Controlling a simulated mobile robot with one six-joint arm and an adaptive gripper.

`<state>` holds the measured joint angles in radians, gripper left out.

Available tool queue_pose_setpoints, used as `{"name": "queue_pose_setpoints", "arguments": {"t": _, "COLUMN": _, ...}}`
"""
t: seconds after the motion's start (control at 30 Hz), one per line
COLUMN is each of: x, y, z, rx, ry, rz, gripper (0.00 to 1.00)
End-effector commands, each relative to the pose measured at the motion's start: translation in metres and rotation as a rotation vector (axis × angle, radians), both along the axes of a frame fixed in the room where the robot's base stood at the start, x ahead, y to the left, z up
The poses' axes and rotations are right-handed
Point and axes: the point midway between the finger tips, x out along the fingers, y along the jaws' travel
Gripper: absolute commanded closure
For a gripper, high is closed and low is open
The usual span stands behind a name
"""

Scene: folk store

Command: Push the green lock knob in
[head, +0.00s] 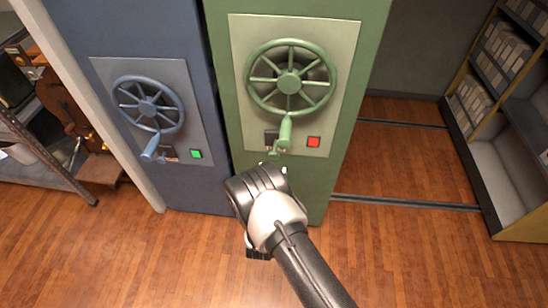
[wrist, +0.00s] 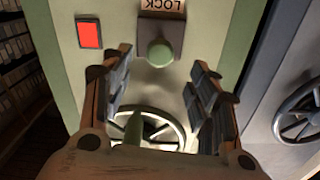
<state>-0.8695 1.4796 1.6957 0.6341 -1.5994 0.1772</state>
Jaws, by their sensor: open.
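The green lock knob (wrist: 159,53) is a round button on a dark square plate marked LOCK, on the green cabinet's pale panel. The wrist view shows it upside down, ahead of my gripper and between the fingertips as seen. My gripper (wrist: 160,62) is open and empty, its two fingers wide apart. I cannot tell how far the fingertips are from the panel. In the head view, the dark lock plate (head: 271,137) shows partly beside the wheel's crank handle (head: 285,132); the knob is hard to make out there.
A green handwheel (head: 290,81) and a lit red square (head: 314,142) are close to the lock. The blue cabinet (head: 190,85) on the left has its own wheel and a green light. Shelves (head: 500,95) stand at the right beyond open floor with rails.

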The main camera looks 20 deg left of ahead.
Motion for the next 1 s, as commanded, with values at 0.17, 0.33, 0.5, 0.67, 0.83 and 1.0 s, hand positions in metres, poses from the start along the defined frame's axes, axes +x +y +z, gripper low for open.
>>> {"name": "queue_pose_setpoints", "arguments": {"t": 0.17, "x": 0.039, "y": 0.008, "z": -0.002, "rx": 0.004, "ry": -0.001, "rz": -0.003, "gripper": 0.45}}
{"name": "queue_pose_setpoints", "arguments": {"t": 0.33, "x": 0.066, "y": 0.015, "z": -0.002, "rx": 0.001, "ry": 0.0, "rz": -0.002, "gripper": 0.45}}
{"name": "queue_pose_setpoints", "arguments": {"t": 0.5, "x": 0.08, "y": 0.019, "z": -0.001, "rx": 0.001, "ry": 0.0, "rz": 0.0, "gripper": 0.45}}
{"name": "queue_pose_setpoints", "arguments": {"t": 0.67, "x": 0.083, "y": 0.02, "z": 0.0, "rx": 0.0, "ry": 0.002, "rz": 0.0, "gripper": 0.45}}
{"name": "queue_pose_setpoints", "arguments": {"t": 0.83, "x": 0.083, "y": 0.02, "z": 0.0, "rx": 0.0, "ry": 0.002, "rz": 0.0, "gripper": 0.45}}
{"name": "queue_pose_setpoints", "arguments": {"t": 1.0, "x": 0.083, "y": 0.02, "z": 0.0, "rx": 0.0, "ry": 0.002, "rz": 0.0, "gripper": 0.56}}
